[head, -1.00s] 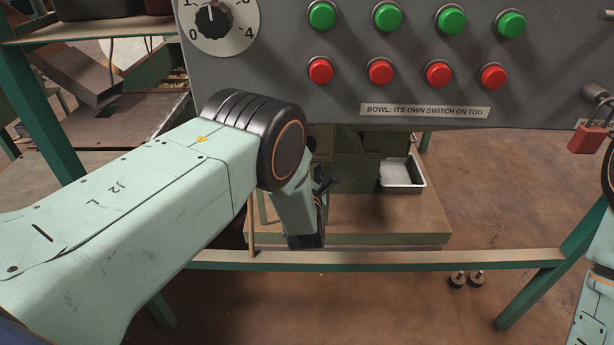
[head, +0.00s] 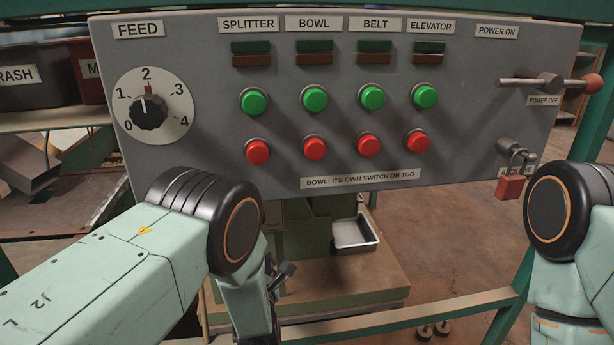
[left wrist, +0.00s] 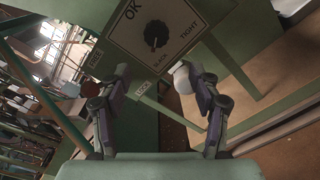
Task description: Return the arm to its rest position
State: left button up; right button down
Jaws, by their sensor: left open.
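My left arm (head: 110,270) comes in from the left of the head view and bends down at its black joint, in front of the control panel's lower left. Its gripper shows only in part below the panel in the head view. In the left wrist view, my left gripper (left wrist: 158,78) is open, its two dark fingers apart with nothing held between them. Beyond the fingers is a dial plate (left wrist: 175,22) marked SLACK and TIGHT. My right arm (head: 570,235) is at the right edge of the head view; its gripper is out of view.
The grey control panel (head: 230,185) carries a FEED dial (head: 148,112), green and red buttons, and a power lever (head: 545,84). A red padlock (head: 510,187) hangs at its right. A metal tray (head: 355,235) sits below on a wooden platform. A green frame rail (head: 400,322) crosses the front.

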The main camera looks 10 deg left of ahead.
pick_arm(q)
jog(key=s+a+f+m+g+h+p, duration=0.1)
jog(key=s+a+f+m+g+p, duration=0.15)
jog(key=s+m, duration=0.35)
jog(key=s+a+f+m+g+h+p, duration=0.1)
jog(key=s+f+m+g+p, duration=0.15)
jog(key=s+m, duration=0.35)
jog(key=s+a+f+m+g+h+p, duration=0.1)
jog(key=s+a+f+m+g, duration=0.2)
jog(key=s, duration=0.5)
jog(key=s+d+r+m+g+p, duration=0.1)
jog(key=s+r+m+g, duration=0.1)
jog(key=s, duration=0.6)
jog(key=s+r+m+g+h+p, duration=0.1)
jog(key=s+r+m+g+p, duration=0.1)
jog(key=s+m+g, duration=0.2)
jog(key=s+d+r+m+g+h+p, duration=0.1)
jog(key=s+r+m+g+p, duration=0.1)
jog(key=s+m, duration=0.6)
jog(key=s+g, duration=0.1)
jog(key=s, duration=0.4)
jog(key=shift+s+d, duration=0.25)
jog(key=shift+d, duration=0.1)
jog(key=shift+f, duration=0.1)
jog(key=shift+c, duration=0.4)
